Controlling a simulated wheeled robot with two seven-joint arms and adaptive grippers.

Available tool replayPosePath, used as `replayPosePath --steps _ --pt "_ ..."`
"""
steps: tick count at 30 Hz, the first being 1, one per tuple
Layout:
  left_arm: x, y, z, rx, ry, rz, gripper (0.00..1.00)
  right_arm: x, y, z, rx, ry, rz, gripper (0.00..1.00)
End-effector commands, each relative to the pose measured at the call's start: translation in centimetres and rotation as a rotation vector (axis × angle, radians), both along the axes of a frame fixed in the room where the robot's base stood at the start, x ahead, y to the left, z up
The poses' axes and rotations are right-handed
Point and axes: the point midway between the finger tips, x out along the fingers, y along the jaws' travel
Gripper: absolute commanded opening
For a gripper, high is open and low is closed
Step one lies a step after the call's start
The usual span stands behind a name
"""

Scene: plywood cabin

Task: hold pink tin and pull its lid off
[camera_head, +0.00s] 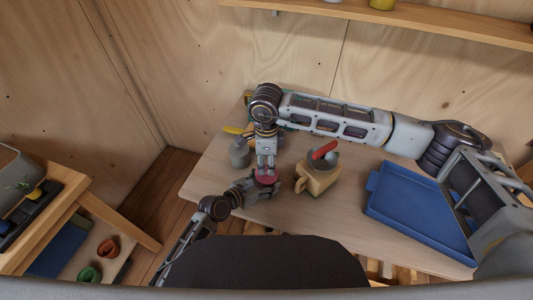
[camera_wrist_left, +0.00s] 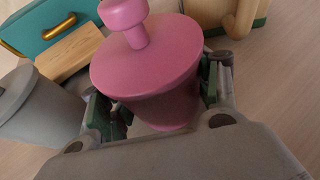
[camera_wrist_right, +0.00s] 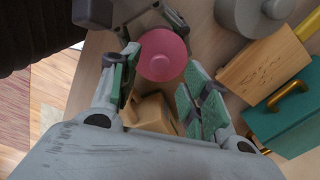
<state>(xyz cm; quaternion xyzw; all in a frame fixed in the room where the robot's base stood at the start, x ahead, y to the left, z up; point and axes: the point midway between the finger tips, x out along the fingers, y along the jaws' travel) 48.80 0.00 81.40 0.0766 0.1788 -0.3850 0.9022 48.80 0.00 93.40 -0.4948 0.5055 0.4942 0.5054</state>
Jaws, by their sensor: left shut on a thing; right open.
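The pink tin (camera_head: 267,182) stands on the table, mostly hidden by my grippers in the head view. In the left wrist view the tin body (camera_wrist_left: 165,108) sits under its lid (camera_wrist_left: 148,62), which is on and has a round knob (camera_wrist_left: 122,12). My left gripper (camera_head: 252,187) is shut on the tin body, one finger on each side, below the lid. My right gripper (camera_head: 266,167) points down from above and is open. In the right wrist view the lid (camera_wrist_right: 163,50) lies between and beyond its spread fingers, with a gap on both sides.
A grey pot (camera_head: 239,156) stands to the left. A wooden block (camera_wrist_right: 265,66) and a teal box (camera_wrist_right: 290,112) with a brass handle are close by. A blue tray (camera_head: 415,212) lies at right.

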Motion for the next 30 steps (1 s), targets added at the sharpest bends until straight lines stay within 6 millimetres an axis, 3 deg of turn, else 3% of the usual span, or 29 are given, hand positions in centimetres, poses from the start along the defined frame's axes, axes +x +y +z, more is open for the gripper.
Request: replayPosePath --steps 10,24,30 --pt "-0.2 0.0 -0.5 0.005 0.008 -0.002 0.19 0.0 0.0 -3.6 0.001 0.002 0.001 0.46" --pt "-0.2 0.0 -0.5 0.006 0.008 -0.002 0.19 0.0 0.0 -4.3 0.001 0.0 0.001 0.46" --pt "-0.2 0.0 -0.5 0.006 0.008 -0.002 0.19 0.0 0.0 -4.3 0.001 0.0 0.001 0.22"
